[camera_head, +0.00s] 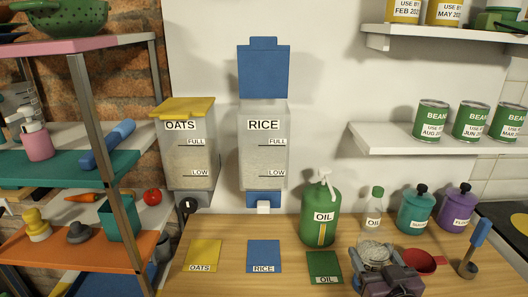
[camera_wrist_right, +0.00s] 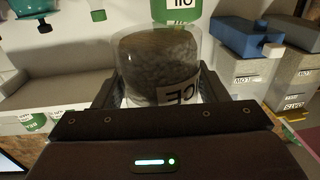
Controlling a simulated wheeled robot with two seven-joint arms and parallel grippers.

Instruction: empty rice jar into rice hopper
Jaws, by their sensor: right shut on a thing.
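The rice hopper (camera_head: 263,150) hangs on the white wall, labelled RICE with FULL and LOW marks. Its blue lid (camera_head: 264,70) stands open, upright above it. I cannot tell the level inside. My right gripper (camera_head: 384,262) is low at the front right of the counter, shut on the clear rice jar (camera_head: 374,250). In the right wrist view the jar (camera_wrist_right: 160,62) sits between the fingers, with grainy contents and a label ending in "CE". The fingers partly hide it. My left gripper is not in view.
The oats hopper (camera_head: 185,148), its yellow lid shut, hangs left of the rice hopper. A green oil dispenser (camera_head: 320,216), a small oil bottle (camera_head: 373,208) and a red scoop (camera_head: 422,262) stand near my right gripper. A wall shelf (camera_head: 430,138) holds cans. A rack (camera_head: 105,150) fills the left.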

